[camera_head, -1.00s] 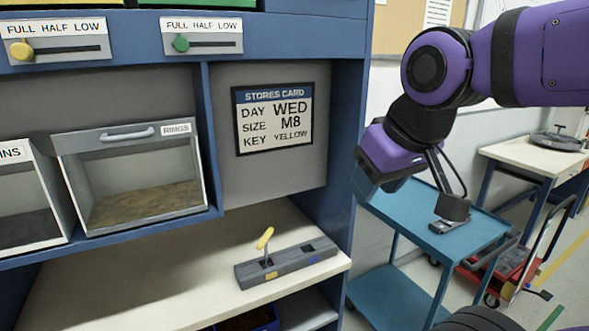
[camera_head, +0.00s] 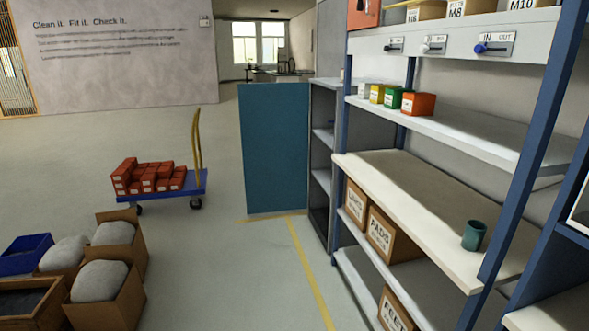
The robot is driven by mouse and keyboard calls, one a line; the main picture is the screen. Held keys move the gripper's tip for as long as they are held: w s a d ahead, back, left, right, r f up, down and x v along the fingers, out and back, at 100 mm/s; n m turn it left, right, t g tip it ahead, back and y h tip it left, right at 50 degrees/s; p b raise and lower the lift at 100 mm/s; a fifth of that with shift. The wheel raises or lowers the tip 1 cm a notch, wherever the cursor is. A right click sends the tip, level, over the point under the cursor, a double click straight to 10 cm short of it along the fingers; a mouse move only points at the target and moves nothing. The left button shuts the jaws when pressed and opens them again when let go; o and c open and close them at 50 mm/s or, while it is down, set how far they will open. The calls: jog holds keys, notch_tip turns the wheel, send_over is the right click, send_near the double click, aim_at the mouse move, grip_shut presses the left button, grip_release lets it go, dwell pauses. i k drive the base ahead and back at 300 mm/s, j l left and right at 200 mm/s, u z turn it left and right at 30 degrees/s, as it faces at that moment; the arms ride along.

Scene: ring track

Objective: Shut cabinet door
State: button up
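The cabinet (camera_head: 322,150) is a grey upright unit with shelves, standing at the far end of the blue-framed shelving. Its teal door (camera_head: 273,150) stands wide open, swung out to the left over the floor. A dark opening and shelves show inside the cabinet. My gripper is not in the current head view, so its state cannot be seen.
Open floor lies left of the shelving, with a yellow line (camera_head: 312,277). A blue cart (camera_head: 180,190) with red boxes stands left of the door. Boxes with grey sacks (camera_head: 100,282) sit front left. A green cup (camera_head: 474,235) stands on the bench at right.

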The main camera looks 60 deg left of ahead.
aim_at(274, 123)
jog(key=u, duration=1.6)
jog(key=i+j+u, duration=0.3)
jog(key=i, duration=0.2)
jog(key=i+j+u, duration=0.3)
jog(key=i, duration=0.2)
jog(key=i+u, duration=0.35)
jog(key=i, duration=3.65)
jog(key=i+j+z, duration=0.2)
jog(key=i, duration=0.25)
jog(key=i+z, duration=0.15)
jog(key=i, duration=0.25)
jog(key=i+j+z, duration=0.2)
jog(key=i, duration=0.25)
jog(key=i+j+z, duration=0.2)
jog(key=i, duration=0.2)
jog(key=i+j+z, duration=0.5)
jog(key=z, duration=0.15)
jog(key=k+j, duration=0.15)
